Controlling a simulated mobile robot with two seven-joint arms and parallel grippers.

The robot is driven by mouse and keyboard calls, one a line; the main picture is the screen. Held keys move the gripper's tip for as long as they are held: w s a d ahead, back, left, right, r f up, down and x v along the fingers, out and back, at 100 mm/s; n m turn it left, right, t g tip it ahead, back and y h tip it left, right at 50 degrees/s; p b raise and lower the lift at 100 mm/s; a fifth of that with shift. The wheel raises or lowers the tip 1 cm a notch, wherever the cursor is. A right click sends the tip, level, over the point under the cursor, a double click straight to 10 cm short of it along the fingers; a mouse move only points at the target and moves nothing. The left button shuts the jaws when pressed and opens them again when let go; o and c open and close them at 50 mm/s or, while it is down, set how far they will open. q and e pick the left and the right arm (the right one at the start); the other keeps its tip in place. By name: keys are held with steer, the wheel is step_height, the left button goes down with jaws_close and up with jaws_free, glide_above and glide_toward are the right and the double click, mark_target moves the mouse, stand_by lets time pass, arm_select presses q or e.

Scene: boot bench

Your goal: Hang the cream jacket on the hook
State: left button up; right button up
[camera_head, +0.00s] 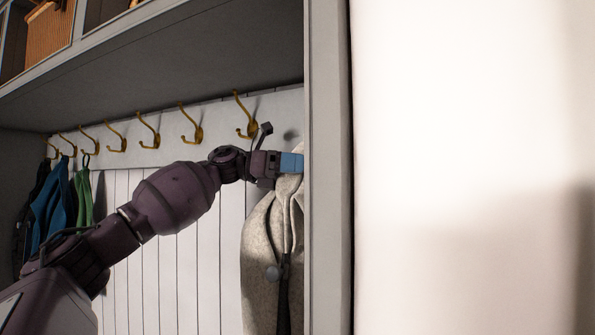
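The cream jacket (260,255) hangs down at the right end of the alcove, partly hidden behind the grey side panel. My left gripper (291,163) is at the top of the jacket, with its blue fingers against the cloth. The fingers look closed around the collar area, but the side panel edge hides part of the contact. The nearest brass hook (249,118) is above and to the left of the gripper, and no cloth shows on it. My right gripper is not in view.
Several more brass hooks (192,128) run left along the white rail. A blue garment (50,205), a green one (84,195) and a dark one hang at the far left. A shelf (190,50) overhangs the hooks. The side panel (328,170) bounds the right.

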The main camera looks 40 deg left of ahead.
arm_select(q)
steer(key=shift+w+f, duration=0.1)
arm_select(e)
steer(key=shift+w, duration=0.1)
arm_select(q)
steer(key=shift+a, duration=0.2)
steer(key=b+v, duration=0.3)
steer(key=v, duration=0.7)
steer(key=shift+s+a, duration=0.15)
steer(key=shift+s, duration=0.15)
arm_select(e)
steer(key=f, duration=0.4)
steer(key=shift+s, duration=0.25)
